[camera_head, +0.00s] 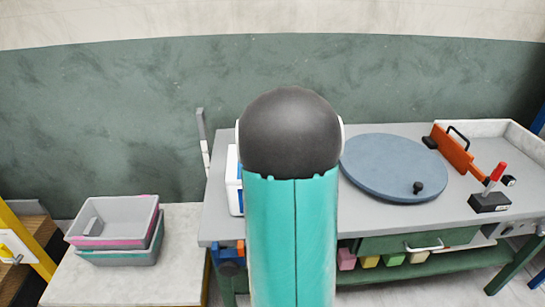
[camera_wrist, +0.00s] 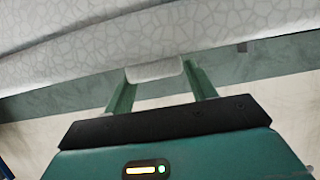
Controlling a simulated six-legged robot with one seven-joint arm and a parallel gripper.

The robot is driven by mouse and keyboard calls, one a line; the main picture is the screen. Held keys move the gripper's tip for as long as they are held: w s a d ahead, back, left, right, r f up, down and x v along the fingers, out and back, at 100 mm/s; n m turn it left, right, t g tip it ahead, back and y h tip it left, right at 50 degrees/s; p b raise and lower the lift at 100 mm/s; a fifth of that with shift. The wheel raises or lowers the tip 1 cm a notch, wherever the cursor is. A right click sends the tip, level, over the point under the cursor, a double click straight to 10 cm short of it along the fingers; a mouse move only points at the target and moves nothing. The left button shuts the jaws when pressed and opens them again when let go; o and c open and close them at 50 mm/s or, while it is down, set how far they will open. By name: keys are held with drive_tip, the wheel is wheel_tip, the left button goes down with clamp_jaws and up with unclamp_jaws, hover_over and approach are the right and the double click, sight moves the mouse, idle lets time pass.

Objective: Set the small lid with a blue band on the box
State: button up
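A white box with blue marks (camera_head: 234,180) stands on the grey workbench, largely hidden behind my own teal arm in the head view. In the wrist view my gripper (camera_wrist: 158,73) has its two green fingers on either side of a pale, rounded grip. This grip belongs to a large pale lid (camera_wrist: 160,25) with a cell-like foam pattern, which fills the top of that view. The fingers appear to touch the grip on both sides. No blue band shows on the visible part of the lid. My gripper and the lid are hidden in the head view.
On the grey workbench (camera_head: 222,218) are a round blue-grey disc (camera_head: 390,165), an orange clamp piece (camera_head: 452,148) and a red-handled toggle (camera_head: 490,195). Stacked trays (camera_head: 115,222) stand on a pale side table (camera_head: 130,280) at left. A yellow post (camera_head: 25,240) stands at far left.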

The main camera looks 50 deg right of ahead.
drive_tip(key=shift+o, duration=1.1)
drive_tip(key=v, duration=1.3)
drive_tip(key=shift+s+a, duration=0.25)
drive_tip(key=shift+s, duration=0.05)
drive_tip(key=shift+r, duration=0.15)
